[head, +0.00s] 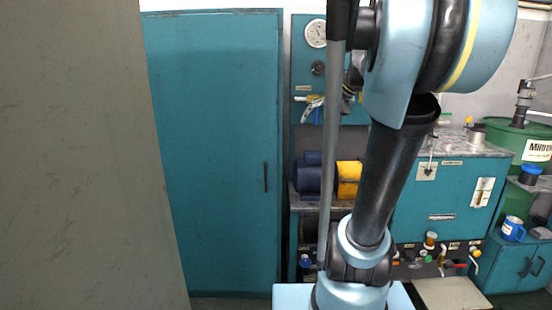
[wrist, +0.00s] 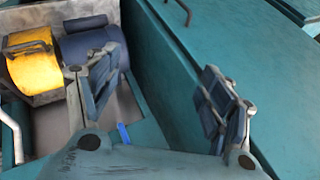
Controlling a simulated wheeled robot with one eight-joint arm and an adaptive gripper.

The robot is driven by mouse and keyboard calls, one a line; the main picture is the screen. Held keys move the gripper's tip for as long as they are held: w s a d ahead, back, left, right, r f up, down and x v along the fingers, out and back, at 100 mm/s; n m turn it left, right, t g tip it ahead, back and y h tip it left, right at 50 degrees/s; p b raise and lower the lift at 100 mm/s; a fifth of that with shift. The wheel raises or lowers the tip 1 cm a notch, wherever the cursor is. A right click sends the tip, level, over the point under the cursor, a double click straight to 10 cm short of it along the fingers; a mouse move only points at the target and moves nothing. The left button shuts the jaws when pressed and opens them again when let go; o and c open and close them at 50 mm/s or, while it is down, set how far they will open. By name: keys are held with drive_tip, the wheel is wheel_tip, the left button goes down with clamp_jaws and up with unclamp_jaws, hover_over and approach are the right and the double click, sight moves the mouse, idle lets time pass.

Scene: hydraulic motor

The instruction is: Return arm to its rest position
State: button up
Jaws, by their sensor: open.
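My gripper (wrist: 160,92) shows in the wrist view with its two dark-padded fingers spread wide apart. Nothing is between the fingers. In the head view my light-blue and black arm (head: 385,180) rises from its base at the lower middle and bends at a large joint at the upper right. I cannot make out my gripper clearly in the head view.
A tall teal cabinet door (head: 215,150) stands left of my arm, and a grey panel (head: 75,160) fills the far left. A yellow and blue motor (head: 348,178) sits behind my arm. Teal hydraulic equipment (head: 460,195) and a green drum (head: 505,140) stand at right.

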drive_tip(key=s+d+f+n+g+h, duration=0.1)
drive_tip(key=s+d+f+h, duration=0.1)
drive_tip(key=s+f, duration=1)
drive_tip(key=s+d+f+n+g+h, duration=0.1)
drive_tip(key=s+d+f+h, duration=0.1)
drive_tip(key=s+f, duration=1)
wheel_tip(320, 180, down, 2)
drive_tip(key=shift+f+g+h, duration=0.1)
drive_tip(key=shift+g+h, duration=0.3)
drive_tip(key=shift+h, duration=0.4)
drive_tip(key=shift+w+f, duration=0.2)
drive_tip(key=shift+w, duration=0.2)
